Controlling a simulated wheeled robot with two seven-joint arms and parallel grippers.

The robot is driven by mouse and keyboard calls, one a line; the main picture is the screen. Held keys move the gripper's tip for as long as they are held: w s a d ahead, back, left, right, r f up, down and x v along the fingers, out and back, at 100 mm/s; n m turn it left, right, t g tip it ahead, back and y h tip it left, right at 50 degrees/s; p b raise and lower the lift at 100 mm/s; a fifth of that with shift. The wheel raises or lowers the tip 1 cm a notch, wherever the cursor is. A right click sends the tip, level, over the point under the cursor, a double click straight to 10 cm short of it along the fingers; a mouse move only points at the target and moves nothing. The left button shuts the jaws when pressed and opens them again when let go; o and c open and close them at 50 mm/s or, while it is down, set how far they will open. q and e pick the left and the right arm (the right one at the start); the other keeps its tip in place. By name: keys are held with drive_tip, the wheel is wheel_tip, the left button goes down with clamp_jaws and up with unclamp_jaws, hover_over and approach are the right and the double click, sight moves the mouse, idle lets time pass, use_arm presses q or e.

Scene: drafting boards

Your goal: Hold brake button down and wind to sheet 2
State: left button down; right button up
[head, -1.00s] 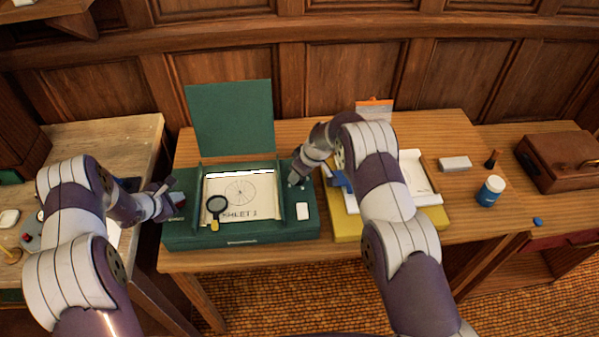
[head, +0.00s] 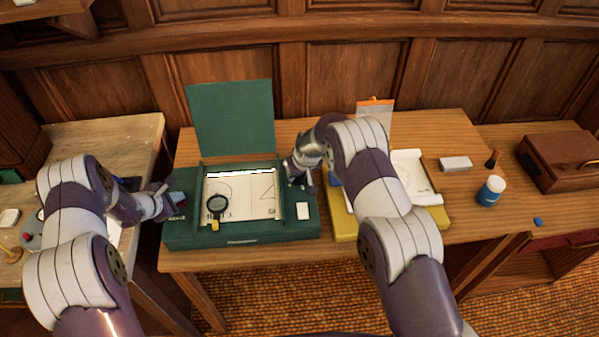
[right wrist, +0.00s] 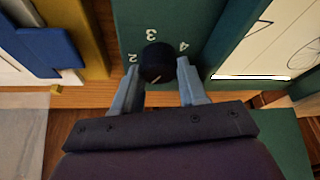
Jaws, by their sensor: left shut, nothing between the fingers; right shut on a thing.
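The green drafting box (head: 240,238) stands on the desk with its lid up. Its window shows a paper roll (head: 240,203) with part of a circle at left and a triangle at right. My left gripper (head: 174,198) is shut and empty, at the brake button area on the box's left end; the button is mostly hidden, so I cannot tell whether it is pressed. My right gripper (right wrist: 157,80) is shut on a black knob (right wrist: 157,62) at the box's right end, also at my right gripper in the head view (head: 295,183). Numbers 2, 3 and 4 surround the knob.
A magnifier (head: 217,207) lies over the window's left part. A yellow board (head: 345,227) with paper stands close on the right, partly behind my right arm. A white block (head: 455,164), a blue jar (head: 490,191) and a brown case (head: 560,160) are farther right.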

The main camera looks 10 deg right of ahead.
drive_tip(key=m+h, duration=0.1)
drive_tip(key=m, duration=0.1)
drive_tip(key=m+h, duration=0.1)
drive_tip(key=m, duration=0.2)
drive_tip(key=shift+a, duration=0.2)
drive_tip(key=shift+m+g+h, duration=0.3)
drive_tip(key=shift+m+h, duration=0.5)
drive_tip(key=shift+m, duration=1.6)
drive_tip(key=o, duration=1)
drive_tip(key=shift+o, duration=0.2)
